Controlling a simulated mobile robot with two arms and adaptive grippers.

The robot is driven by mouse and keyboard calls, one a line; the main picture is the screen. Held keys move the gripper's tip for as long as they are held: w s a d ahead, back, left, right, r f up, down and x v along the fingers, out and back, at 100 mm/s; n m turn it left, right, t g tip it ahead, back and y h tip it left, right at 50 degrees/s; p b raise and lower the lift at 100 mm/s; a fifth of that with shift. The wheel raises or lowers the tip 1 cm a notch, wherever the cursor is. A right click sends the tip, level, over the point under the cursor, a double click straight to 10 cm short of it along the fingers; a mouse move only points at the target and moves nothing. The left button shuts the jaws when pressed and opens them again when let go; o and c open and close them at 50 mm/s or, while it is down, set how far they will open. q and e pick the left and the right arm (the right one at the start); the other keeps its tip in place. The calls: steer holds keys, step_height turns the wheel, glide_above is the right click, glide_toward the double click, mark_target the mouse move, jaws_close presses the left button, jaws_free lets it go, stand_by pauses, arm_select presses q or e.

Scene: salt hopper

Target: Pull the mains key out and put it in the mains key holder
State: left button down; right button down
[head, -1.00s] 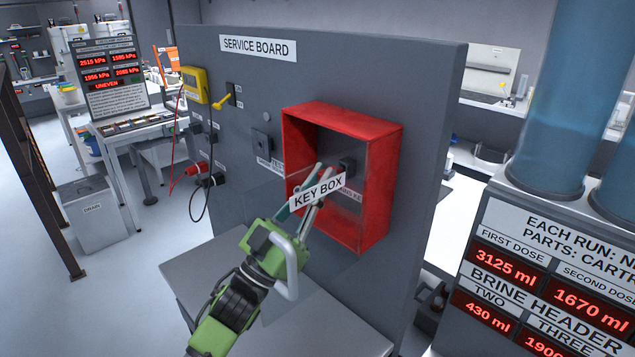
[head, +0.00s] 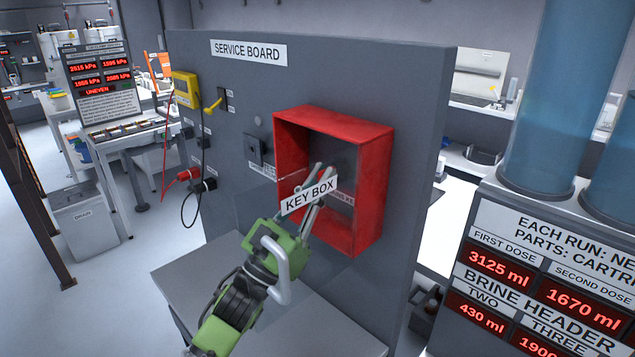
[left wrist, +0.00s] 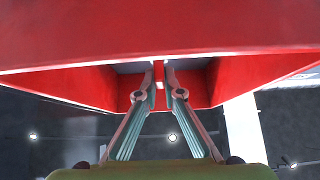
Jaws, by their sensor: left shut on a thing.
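A small, partly covered label (head: 345,198) is on the box's back wall, beside the fingers. The mains key holder cannot be made out clearly behind the fingertips. I cannot tell whether the key touches it. My right gripper is not in view.
The service board (head: 420,120) stands upright behind the box. A dark switch plate (head: 254,149) and a yellow unit (head: 186,88) are to its left. A grey ledge (head: 190,282) lies below. The brine header panel (head: 530,260) stands at the right.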

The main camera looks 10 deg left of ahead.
arm_select(q)
steer(key=c, duration=2.1)
jaws_free()
steer(key=o, duration=0.5)
steer(key=shift+b+v, duration=1)
steer(key=shift+v, duration=2)
steer(key=v, duration=1.2)
